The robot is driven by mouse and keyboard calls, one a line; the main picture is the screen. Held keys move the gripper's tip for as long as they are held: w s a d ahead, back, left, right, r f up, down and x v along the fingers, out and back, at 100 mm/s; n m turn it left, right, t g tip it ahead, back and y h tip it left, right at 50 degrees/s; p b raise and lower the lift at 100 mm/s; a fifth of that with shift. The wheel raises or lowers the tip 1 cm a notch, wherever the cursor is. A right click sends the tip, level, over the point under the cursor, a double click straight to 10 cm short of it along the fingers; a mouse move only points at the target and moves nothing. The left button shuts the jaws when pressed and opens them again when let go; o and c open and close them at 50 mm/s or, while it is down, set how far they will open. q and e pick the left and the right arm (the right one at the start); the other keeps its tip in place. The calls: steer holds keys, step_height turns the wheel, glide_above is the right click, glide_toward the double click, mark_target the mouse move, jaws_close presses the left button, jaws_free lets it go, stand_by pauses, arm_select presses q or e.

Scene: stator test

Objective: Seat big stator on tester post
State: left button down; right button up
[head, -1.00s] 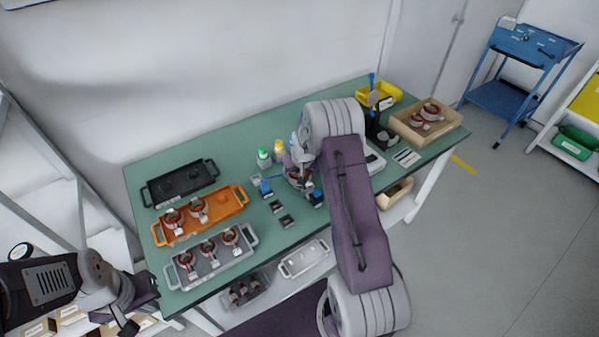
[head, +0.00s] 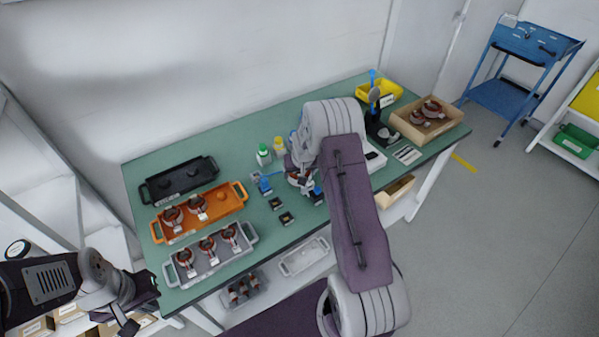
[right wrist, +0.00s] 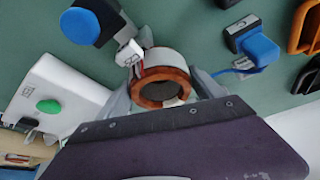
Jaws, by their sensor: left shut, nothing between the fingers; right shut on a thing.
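A big stator (right wrist: 163,92), a copper-coloured ring with a pale outer shell, is between the fingers of my right gripper (right wrist: 163,100) in the right wrist view. In the head view my right gripper (head: 299,174) is over the middle of the green bench, partly covered by its own arm. The tester post cannot be made out; the stator and gripper may hide it. A white box with a green button (right wrist: 49,106) lies left of the gripper in the right wrist view. My left gripper (head: 143,309) is shut and empty, off the bench's front left corner.
Blue-capped fixtures (right wrist: 82,27) (right wrist: 257,48) stand close on both sides of the stator. A grey tray (head: 247,240) and an orange tray (head: 240,192) hold stators; a black tray (head: 152,192) lies behind. A cardboard box (head: 455,116) with stators stands at right.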

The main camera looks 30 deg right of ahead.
steer(key=shift+f+b, duration=0.3)
steer(key=shift+f, duration=0.1)
steer(key=o, duration=2.1)
steer(key=shift+s, duration=0.15)
steer(key=v, duration=0.9)
